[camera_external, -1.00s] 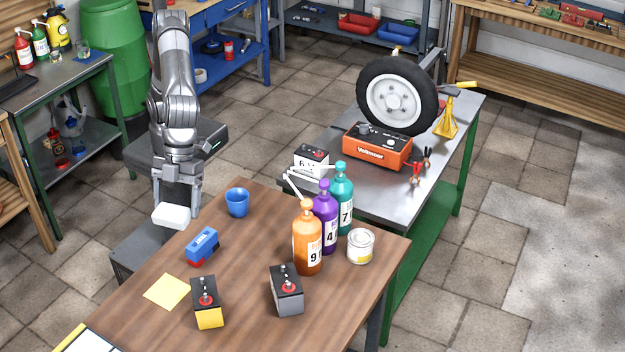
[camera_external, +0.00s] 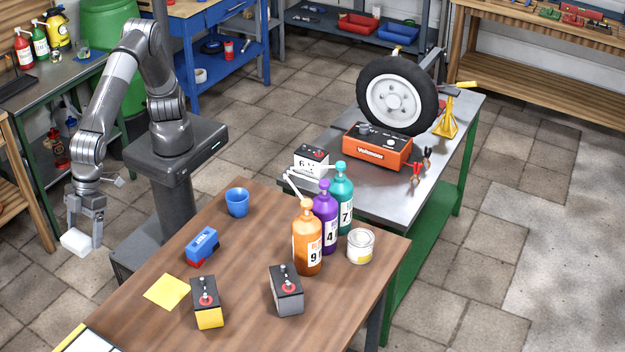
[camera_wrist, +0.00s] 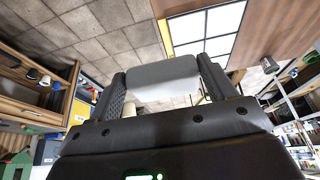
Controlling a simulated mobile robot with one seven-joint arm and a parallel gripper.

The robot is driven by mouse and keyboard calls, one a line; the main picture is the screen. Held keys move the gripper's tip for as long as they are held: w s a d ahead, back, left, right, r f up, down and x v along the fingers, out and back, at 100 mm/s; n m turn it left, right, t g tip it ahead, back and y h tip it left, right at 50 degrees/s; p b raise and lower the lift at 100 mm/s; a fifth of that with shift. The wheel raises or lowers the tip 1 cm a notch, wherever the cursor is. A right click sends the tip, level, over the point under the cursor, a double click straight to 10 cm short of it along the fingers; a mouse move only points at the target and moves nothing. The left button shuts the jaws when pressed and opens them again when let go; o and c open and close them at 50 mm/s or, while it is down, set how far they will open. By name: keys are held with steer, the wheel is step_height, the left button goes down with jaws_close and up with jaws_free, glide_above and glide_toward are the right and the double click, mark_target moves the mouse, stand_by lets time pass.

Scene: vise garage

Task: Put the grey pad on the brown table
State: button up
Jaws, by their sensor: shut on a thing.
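A pale, near-white pad (camera_external: 76,243) is held in my gripper (camera_external: 84,232), off to the left of the brown table and above the tiled floor. In the wrist view the pad (camera_wrist: 162,78) looks light grey and sits between the two dark fingers of my gripper (camera_wrist: 162,90). The fingers are shut on it. The brown table (camera_external: 140,312) stands at the front middle of the external view, to the right of my gripper and apart from it.
The table bears a blue cup (camera_external: 237,202), a blue and red tester (camera_external: 203,245), a yellow sheet (camera_external: 166,291), two batteries (camera_external: 207,303), three bottles (camera_external: 307,243) and a can (camera_external: 360,246). A green-legged workbench (camera_external: 40,85) stands at the left. The table's left strip is bare.

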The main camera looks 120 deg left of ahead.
step_height(320, 180, down, 11)
glide_above(141, 318)
steer(key=a, duration=0.1)
steer(key=f, duration=0.7)
steer(key=shift+a+f, duration=0.2)
steer(key=shift+f, duration=2.05)
steer(key=shift+f, duration=0.15)
steer(key=o, duration=1)
steer(key=shift+c, duration=0.2)
